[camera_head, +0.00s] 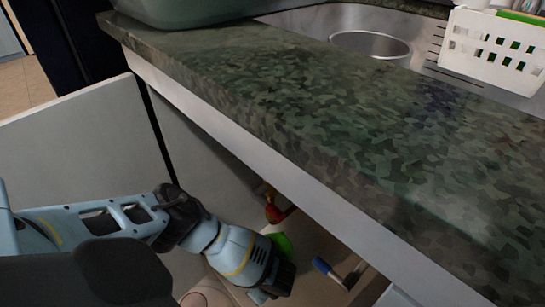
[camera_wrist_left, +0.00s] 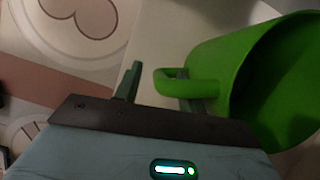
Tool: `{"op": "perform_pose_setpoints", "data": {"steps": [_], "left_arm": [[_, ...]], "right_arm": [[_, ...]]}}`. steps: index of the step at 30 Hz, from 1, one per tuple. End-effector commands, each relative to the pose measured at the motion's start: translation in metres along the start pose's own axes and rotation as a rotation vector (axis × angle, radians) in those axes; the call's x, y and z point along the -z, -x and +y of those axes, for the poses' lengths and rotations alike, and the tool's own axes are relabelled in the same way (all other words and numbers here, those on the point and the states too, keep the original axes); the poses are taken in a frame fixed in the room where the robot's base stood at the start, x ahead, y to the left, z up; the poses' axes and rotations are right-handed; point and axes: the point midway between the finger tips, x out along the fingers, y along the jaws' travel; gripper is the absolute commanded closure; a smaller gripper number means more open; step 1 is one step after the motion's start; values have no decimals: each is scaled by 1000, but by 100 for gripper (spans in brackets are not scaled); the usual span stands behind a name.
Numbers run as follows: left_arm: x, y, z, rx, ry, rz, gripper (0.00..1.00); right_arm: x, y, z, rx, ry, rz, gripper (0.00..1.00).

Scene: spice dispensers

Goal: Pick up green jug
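The green jug (camera_wrist_left: 225,75) lies at the right of the left wrist view, its wide mouth facing right. Its handle (camera_wrist_left: 172,88) points toward my left gripper (camera_wrist_left: 157,85). The two fingers are apart, with the outer bar of the handle between them; one finger appears to be in the handle loop. A small gap shows between the handle and the other finger. In the head view only a bit of the green jug (camera_head: 282,246) shows beside my left wrist, low under the counter; the fingertips are hidden there. My right gripper is not in view.
A camouflage-patterned counter (camera_head: 330,110) overhangs the low space where my left arm is. An open cabinet door (camera_head: 80,135) stands at the left. A red item (camera_head: 275,208) and a blue-handled item (camera_head: 325,268) are close by. A sink holds a metal pot (camera_head: 370,45).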

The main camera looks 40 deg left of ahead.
Motion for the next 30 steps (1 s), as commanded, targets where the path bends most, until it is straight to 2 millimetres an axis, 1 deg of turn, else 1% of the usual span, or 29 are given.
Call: {"op": "perform_pose_setpoints", "data": {"steps": [1, 9, 10, 22, 30], "left_arm": [[0, 0, 0, 0, 0, 0, 62], [0, 1, 0, 0, 0, 0, 97], [0, 1, 0, 0, 0, 0, 100], [0, 1, -1, 1, 1, 0, 100], [-1, 4, 0, 1, 1, 0, 100]], "right_arm": [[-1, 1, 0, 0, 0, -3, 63], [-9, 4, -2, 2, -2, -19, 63], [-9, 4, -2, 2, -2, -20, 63], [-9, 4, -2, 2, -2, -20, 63], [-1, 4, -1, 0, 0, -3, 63]]}}
